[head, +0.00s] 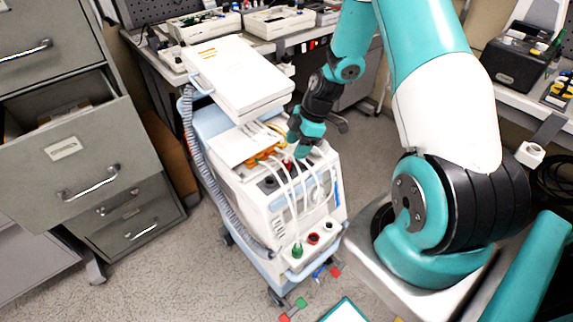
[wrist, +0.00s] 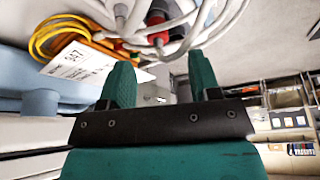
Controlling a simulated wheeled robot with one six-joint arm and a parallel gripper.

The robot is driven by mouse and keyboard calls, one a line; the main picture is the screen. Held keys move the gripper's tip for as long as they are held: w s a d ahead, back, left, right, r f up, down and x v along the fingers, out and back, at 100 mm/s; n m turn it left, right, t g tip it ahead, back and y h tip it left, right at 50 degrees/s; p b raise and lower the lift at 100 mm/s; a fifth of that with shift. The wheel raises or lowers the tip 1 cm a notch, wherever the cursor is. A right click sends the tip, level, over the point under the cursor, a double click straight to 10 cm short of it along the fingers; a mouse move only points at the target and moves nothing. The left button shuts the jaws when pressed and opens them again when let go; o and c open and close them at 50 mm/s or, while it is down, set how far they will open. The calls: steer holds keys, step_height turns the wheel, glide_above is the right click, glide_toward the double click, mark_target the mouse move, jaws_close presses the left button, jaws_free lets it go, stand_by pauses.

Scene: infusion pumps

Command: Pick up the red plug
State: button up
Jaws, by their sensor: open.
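The red plug (wrist: 156,22) shows in the wrist view as a red and dark piece among white cables, just beyond the fingertips and roughly between them. In the head view a small red part (head: 288,164) shows on top of the pump cart, just below my gripper and partly hidden by it. My gripper (wrist: 160,64) is open, with nothing held between its two teal fingers. In the head view, my gripper (head: 304,146) points down at the cart's top. I cannot tell whether a finger touches the cables.
White cables (head: 305,185) hang over the cart front, near a red socket (head: 313,239) and a green plug (head: 297,251). A white lidded unit (head: 238,75) stands behind. Yellow-orange cables (wrist: 65,35) lie left of the fingers. An open drawer cabinet (head: 75,150) stands left.

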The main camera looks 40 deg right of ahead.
mark_target(286, 159)
steer(key=shift+w+p+x, duration=0.15)
steer(key=shift+p+x, duration=0.25)
steer(key=shift+x, duration=1.25)
steer(key=shift+w+p+x, duration=0.1)
steer(key=shift+p+x, duration=0.3)
steer(key=shift+x, duration=1.2)
steer(key=shift+a+r, duration=0.1)
steer(key=shift+a, duration=0.05)
jaws_close()
